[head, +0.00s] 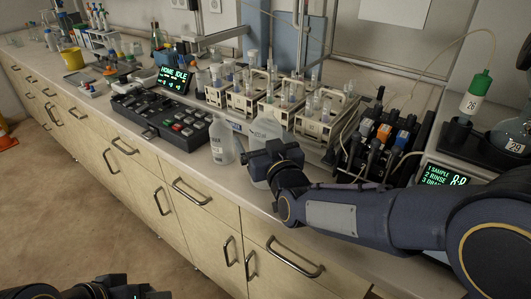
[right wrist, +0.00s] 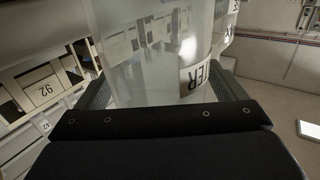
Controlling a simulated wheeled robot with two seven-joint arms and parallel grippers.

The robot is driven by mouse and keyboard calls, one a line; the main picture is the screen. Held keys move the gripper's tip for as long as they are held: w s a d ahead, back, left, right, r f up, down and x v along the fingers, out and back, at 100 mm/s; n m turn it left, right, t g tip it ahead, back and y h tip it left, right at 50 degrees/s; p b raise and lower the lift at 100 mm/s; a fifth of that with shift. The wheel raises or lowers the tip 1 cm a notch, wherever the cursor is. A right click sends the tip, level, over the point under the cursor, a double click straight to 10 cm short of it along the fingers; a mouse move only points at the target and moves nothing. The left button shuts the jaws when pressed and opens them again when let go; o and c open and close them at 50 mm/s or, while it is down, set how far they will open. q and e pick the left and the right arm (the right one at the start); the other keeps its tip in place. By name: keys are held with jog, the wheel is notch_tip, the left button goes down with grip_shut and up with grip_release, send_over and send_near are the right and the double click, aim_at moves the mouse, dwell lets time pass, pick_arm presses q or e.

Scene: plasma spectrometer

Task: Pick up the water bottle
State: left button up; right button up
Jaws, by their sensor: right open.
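A translucent white bottle (head: 265,130) stands on the bench near its front edge, partly hidden by my right gripper (head: 265,160). In the right wrist view this bottle (right wrist: 145,60) fills the space between the fingers, and its label, seen upside down, ends in "TER". My right gripper is open, with a finger on each side of the bottle; I cannot tell whether they touch it. A second translucent bottle (head: 222,141) with a label stands just left of it. My left gripper (head: 118,290) shows only in part at the bottom left, away from the bench.
A black control panel (head: 165,120) lies left of the bottles. Wooden racks of tubes (head: 318,125) stand behind them. Pump modules (head: 375,140) and a box with a green display (head: 445,176) are on the right.

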aim_at(262, 126)
jog(key=c, duration=1.4)
jog(key=shift+r, duration=0.1)
jog(key=shift+c, duration=0.6)
jog(key=shift+r, duration=0.1)
jog(key=shift+r, duration=0.55)
notch_tip(262, 126, up, 3)
jog(key=shift+s+f+p, duration=0.15)
jog(key=shift+p, duration=0.45)
jog(key=s+r+p, duration=0.1)
jog(key=r, duration=0.1)
jog(key=s+r+p, duration=0.1)
jog(key=s, duration=0.1)
jog(key=s+a+r+p, duration=0.1)
jog(key=r, duration=0.1)
jog(key=shift+s+r, duration=0.25)
jog(key=shift+r, duration=0.05)
jog(key=s+a+r+p, duration=0.1)
jog(key=s+r+p, duration=0.2)
jog(key=s, duration=0.6)
jog(key=shift+a+r, duration=0.2)
jog(key=shift+a, duration=0.15)
